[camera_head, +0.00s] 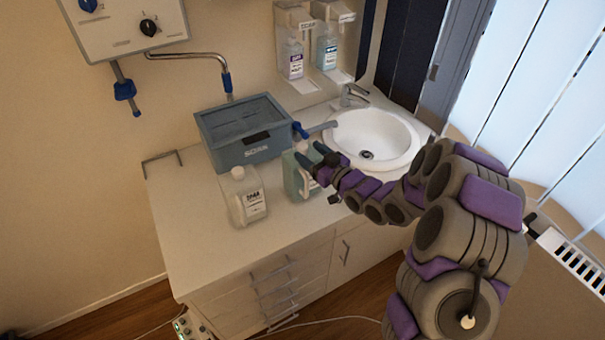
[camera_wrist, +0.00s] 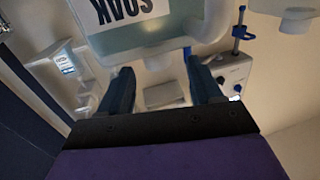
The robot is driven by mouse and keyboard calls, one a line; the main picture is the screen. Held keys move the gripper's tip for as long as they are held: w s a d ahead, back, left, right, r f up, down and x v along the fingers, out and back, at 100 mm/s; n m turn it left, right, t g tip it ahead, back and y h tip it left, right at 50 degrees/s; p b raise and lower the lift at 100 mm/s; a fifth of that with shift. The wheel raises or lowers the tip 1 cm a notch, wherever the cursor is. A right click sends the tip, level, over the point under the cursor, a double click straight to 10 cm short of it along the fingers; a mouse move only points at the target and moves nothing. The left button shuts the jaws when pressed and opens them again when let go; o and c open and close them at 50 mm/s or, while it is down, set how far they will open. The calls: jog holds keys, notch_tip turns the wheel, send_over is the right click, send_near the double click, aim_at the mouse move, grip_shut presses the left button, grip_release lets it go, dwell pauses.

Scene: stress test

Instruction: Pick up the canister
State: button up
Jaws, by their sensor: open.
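A pale green, see-through canister (camera_head: 294,181) with a white cap stands upright near the counter's front edge. A white canister (camera_head: 243,196) with a dark-lettered label stands upright to its left. My gripper (camera_head: 311,154) is open at the upper right of the green canister and partly covers it. In the wrist view, my two dark blue fingers (camera_wrist: 160,72) are spread apart. The green canister (camera_wrist: 140,38) with its large-lettered label shows at the top, near the fingertips. I cannot tell whether a finger touches it.
A grey-blue box (camera_head: 243,153) stands behind the canisters. A white sink (camera_head: 392,135) with a faucet (camera_head: 351,95) is to the right. Two dispensers (camera_head: 294,55) (camera_head: 328,45) hang on the wall. The counter's front left (camera_head: 195,240) is bare.

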aim_at(306, 150)
jog(key=x, duration=0.3)
jog(key=shift+w+f+b, duration=0.15)
jog(key=shift+w+b, duration=0.05)
jog(key=shift+b, duration=0.2)
jog(key=shift+w+a, duration=0.4)
jog(key=shift+a, duration=0.1)
grip_shut()
dwell(0.7)
